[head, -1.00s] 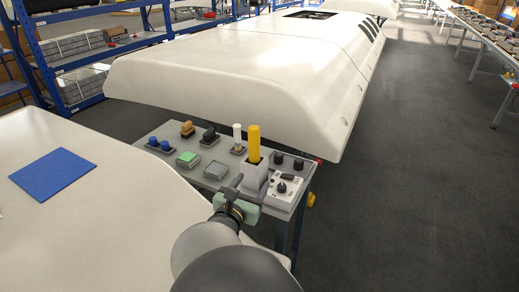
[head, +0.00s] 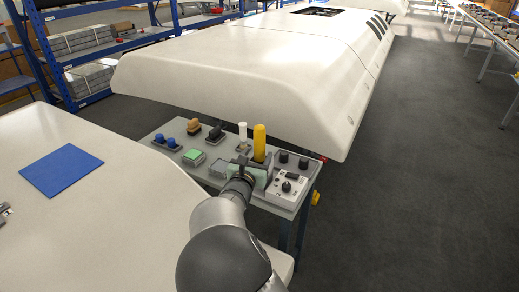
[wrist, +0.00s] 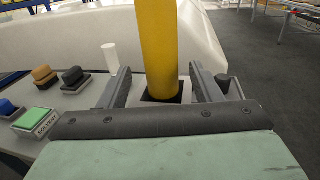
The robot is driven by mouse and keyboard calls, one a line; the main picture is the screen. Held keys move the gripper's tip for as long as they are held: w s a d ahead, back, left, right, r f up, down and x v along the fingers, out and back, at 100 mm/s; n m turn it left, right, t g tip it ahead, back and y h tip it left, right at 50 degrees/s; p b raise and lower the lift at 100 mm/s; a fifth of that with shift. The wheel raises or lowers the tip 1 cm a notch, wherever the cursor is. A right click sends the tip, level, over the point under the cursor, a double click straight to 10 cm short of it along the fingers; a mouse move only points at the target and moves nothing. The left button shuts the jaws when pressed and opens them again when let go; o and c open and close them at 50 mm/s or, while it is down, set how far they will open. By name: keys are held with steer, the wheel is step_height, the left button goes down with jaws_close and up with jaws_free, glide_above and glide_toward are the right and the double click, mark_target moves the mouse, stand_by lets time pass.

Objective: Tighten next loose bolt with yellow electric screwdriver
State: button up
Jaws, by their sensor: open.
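The yellow electric screwdriver (head: 259,143) stands upright in a holder on the grey tool cart. In the wrist view its yellow body (wrist: 157,45) rises between the two open fingers of my gripper (wrist: 160,85), with a gap showing on both sides. My gripper (head: 246,168) also shows in the head view, low in front of the screwdriver. The screwdriver's lower end is hidden in the holder. No bolt can be made out in these frames.
The cart (head: 165,186) also carries a white cylinder (head: 242,132), brown and black brushes, blue knobs, a green pad (head: 194,156) and a control box (head: 287,188). A large white panel (head: 230,90) stands behind. A blue sheet (head: 61,171) lies on the left panel.

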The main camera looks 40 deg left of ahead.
steer(key=x, duration=0.4)
steer(key=shift+w+f+p, duration=0.1)
steer(key=shift+w+p, duration=0.25)
jaws_close()
step_height(320, 180, up, 18)
steer(key=shift+r, duration=0.1)
stand_by(0.4)
step_height(320, 180, up, 11)
steer(key=p, duration=0.8)
steer(key=shift+r+p, duration=0.2)
steer(key=shift+p, duration=0.15)
